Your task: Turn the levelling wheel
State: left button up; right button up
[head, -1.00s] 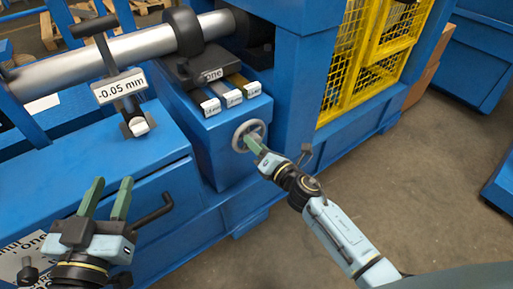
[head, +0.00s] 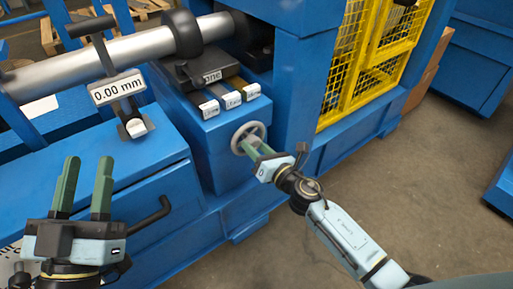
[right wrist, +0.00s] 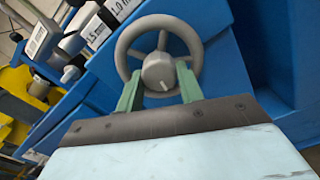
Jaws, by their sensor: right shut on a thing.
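The levelling wheel (head: 249,137) is a grey spoked handwheel on the front of a blue block. It also shows in the right wrist view (right wrist: 201,47), with a round grey hub in its middle. My right gripper (head: 250,145) is at the wheel, shut on it, with its green fingers on either side of the hub. A gauge display (head: 118,88) above the bench reads 0.00 mm. My left gripper (head: 84,184) is open and empty at the lower left, apart from the wheel.
Several labelled shim strips (head: 229,99) lie on the blue block above the wheel. A silver shaft (head: 90,60) runs behind, into a black bearing housing (head: 205,68). A yellow mesh guard (head: 362,60) stands to the right. The floor (head: 400,180) at right is clear.

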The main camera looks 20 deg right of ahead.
jog(key=o, duration=1)
jog(key=shift+s, duration=0.1)
jog(key=shift+s+d, duration=0.15)
jog(key=shift+s, duration=0.15)
jog(key=v, duration=0.4)
jog(key=shift+s, duration=0.2)
pick_arm(q)
jog(key=shift+w+f+g+y, duration=0.2)
jog(key=shift+f+g, duration=0.05)
jog(key=shift+f, duration=0.15)
jog(key=shift+w+f+g+y, duration=0.15)
jog(key=shift+f+g+y, duration=0.1)
jog(key=shift+f, duration=0.15)
pick_arm(e)
send_near(255, 147)
jog(key=shift+v, duration=2)
